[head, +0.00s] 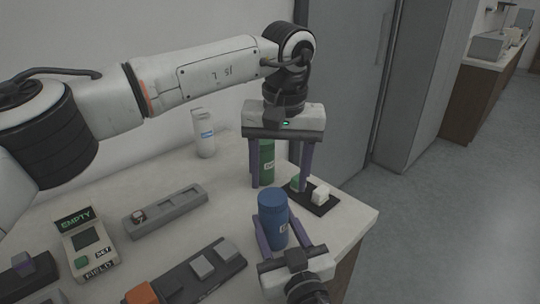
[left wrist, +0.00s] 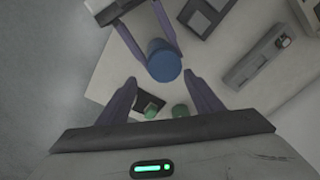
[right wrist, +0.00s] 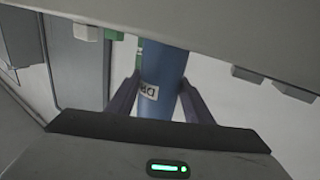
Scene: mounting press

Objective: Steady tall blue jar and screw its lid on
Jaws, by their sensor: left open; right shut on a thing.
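The tall blue jar (head: 273,228) stands upright near the table's front right corner. Its round blue top shows in the left wrist view (left wrist: 163,59) and looks like a closed lid; I cannot tell how tightly it sits. My right gripper (head: 277,218) is shut on the jar's body from the front, a finger on each side. The right wrist view shows the labelled jar (right wrist: 163,75) between those fingers. My left gripper (head: 279,187) is open and empty, pointing down behind and above the jar. Its fingertips are apart from the jar's top.
A green jar (head: 267,163) stands behind my left gripper's fingers. A dark pad (head: 326,207) with a white block (head: 320,193) and a green block lies at right. A white bottle (head: 203,135), grey trays (head: 165,213) and a device reading EMPTY (head: 85,238) are left.

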